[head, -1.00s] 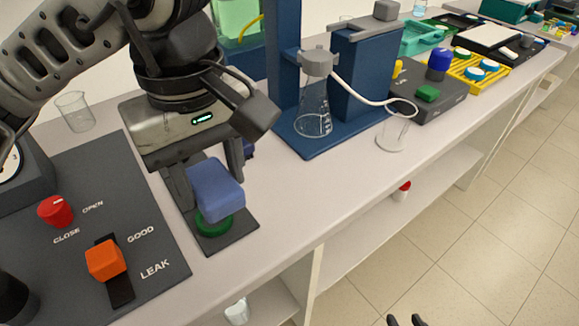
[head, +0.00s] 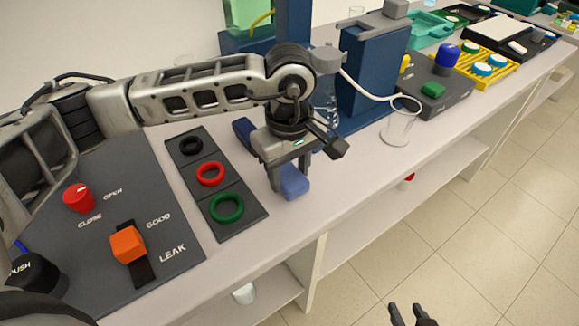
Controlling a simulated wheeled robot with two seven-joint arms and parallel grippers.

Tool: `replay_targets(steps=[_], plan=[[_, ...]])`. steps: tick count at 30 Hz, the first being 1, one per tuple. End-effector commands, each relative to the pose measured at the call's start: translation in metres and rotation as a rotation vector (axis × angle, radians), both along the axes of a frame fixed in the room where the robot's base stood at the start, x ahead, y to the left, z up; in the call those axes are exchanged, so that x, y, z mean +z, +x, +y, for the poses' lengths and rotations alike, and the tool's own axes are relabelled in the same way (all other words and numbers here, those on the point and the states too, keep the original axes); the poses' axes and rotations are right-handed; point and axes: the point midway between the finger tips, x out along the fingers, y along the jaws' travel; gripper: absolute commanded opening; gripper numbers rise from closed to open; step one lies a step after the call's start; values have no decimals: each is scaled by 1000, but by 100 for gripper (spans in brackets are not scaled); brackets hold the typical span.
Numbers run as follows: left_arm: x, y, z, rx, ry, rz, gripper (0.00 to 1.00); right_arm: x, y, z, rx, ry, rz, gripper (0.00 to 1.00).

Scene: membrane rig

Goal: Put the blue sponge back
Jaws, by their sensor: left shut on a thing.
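The blue sponge (head: 294,182) is a small blue block low over the pale bench, just right of the dark ring mat (head: 250,228). My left gripper (head: 290,172) points down and is shut on it, hiding its upper part. I cannot tell whether the sponge touches the bench. My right gripper (head: 411,316) shows only its dark fingertips at the bottom edge; they are apart with nothing between them.
The mat holds black, red (head: 210,174) and green (head: 227,208) rings. A dark blue piece (head: 243,131) lies behind my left gripper. A control panel with an orange slider (head: 128,245) is at left. A blue stand and beaker (head: 398,128) are at right. Bench front is clear.

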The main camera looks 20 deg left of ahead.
Motion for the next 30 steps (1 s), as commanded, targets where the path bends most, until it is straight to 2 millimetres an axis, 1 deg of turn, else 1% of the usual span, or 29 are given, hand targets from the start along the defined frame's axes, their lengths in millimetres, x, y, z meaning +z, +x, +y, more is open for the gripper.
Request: replay_targets(steps=[2,9,13,14,15,16,25,27,29,30], plan=[[-5,0,0,1,0,2,25,2,0,-1,-2,-3,-1,34],[-7,0,0,0,-1,-1,25,-5,-3,-2,-3,-5,12,34],[-12,0,0,0,-1,-1,25,-11,-3,-2,-3,-5,14,34],[-11,0,0,0,-1,-1,46,-10,-3,-2,-3,-5,15,34],[-10,0,0,0,-1,-1,58,-9,-4,-2,-3,-5,18,34],[-10,0,0,0,-1,-1,65,-8,-4,-2,-3,-5,18,34],[-8,0,0,1,0,0,65,-1,-2,-1,-2,0,6,34],[-4,0,0,1,-1,-1,65,4,-2,0,-1,0,6,34],[-1,1,0,0,-1,-3,65,-1,-2,0,-1,1,4,34],[5,1,0,0,-2,-5,65,-3,-2,0,-1,1,3,34]])
